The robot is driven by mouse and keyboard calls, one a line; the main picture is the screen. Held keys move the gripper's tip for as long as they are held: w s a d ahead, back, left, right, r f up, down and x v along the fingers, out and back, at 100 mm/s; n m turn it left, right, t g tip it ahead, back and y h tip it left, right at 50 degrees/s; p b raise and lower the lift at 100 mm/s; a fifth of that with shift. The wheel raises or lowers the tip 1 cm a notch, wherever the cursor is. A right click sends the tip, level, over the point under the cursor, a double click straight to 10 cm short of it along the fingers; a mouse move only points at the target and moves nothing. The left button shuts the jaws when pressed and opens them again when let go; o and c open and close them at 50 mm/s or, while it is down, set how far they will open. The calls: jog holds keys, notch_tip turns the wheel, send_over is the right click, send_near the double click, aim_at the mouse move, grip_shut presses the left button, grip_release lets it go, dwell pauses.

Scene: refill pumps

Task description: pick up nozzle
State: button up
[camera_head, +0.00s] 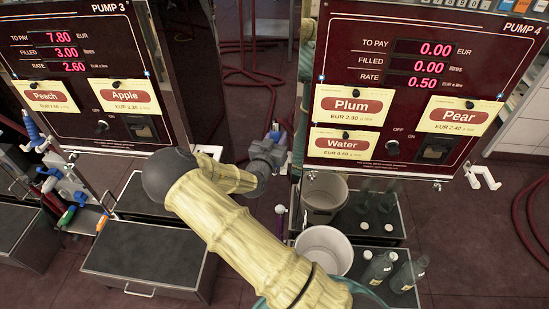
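My gripper (272,147) is at the left edge of the pump 4 cabinet, at the end of my yellow arm. A small blue-and-grey part (275,129) shows at its fingers and may belong to a nozzle. My gripper and the cabinet edge hide most of it, so I cannot tell whether the fingers touch it or are closed. Several nozzles with blue, green and orange parts (66,184) hang beside pump 3 at the far left. A white holder (482,176) at the right of pump 4 looks empty.
Pump 3 (85,118) and pump 4 (362,161) stand left and right of my arm. Two buckets (326,248) and several bottles (408,275) stand below pump 4. Dark drawer units (150,254) stand below pump 3. Red hoses (258,76) lie behind.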

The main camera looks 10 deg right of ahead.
aim_at(276, 123)
jog(key=c, duration=0.4)
jog(key=shift+o, duration=0.2)
jog(key=shift+r, duration=0.1)
jog(key=shift+a+r, duration=0.15)
jog(key=shift+r, duration=0.05)
notch_tip(276, 123, up, 11)
jog(key=shift+f, duration=0.1)
jog(key=s+a, duration=0.3)
jog(key=a, duration=0.6)
jog(key=s+a, duration=0.4)
jog(key=a, duration=0.5)
jog(key=shift+s+a+b, duration=0.15)
jog(key=shift+a+b, duration=0.05)
jog(key=shift+b, duration=0.15)
